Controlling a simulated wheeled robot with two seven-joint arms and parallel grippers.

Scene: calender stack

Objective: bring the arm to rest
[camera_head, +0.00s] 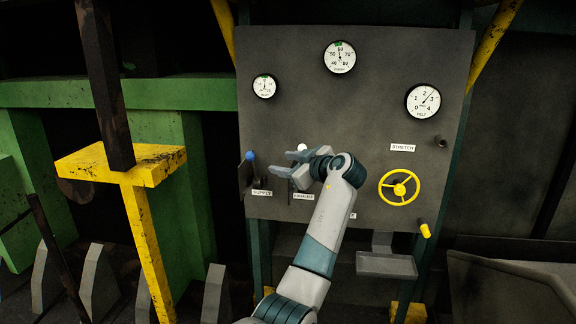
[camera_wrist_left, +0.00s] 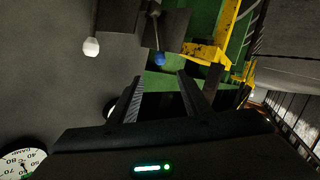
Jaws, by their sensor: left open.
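My left arm comes up from the bottom of the head view. Its gripper (camera_head: 279,161) is in front of the grey control panel (camera_head: 300,60), between the blue-knobbed lever and the white-knobbed lever. The jaws are open with nothing between them. In the left wrist view the two fingers (camera_wrist_left: 160,95) stand apart. The blue knob (camera_head: 250,155) is left of the fingertips; it also shows in the wrist view (camera_wrist_left: 159,58), beyond the fingers. The white knob (camera_head: 302,147) is just above the gripper, and shows in the wrist view (camera_wrist_left: 91,46). My right gripper is out of view.
A yellow handwheel (camera_head: 399,187) and a yellow-tipped handle (camera_head: 425,230) are at the right. A small grey tray (camera_head: 386,266) sits below. A yellow post (camera_head: 140,220) and green frame stand at the left.

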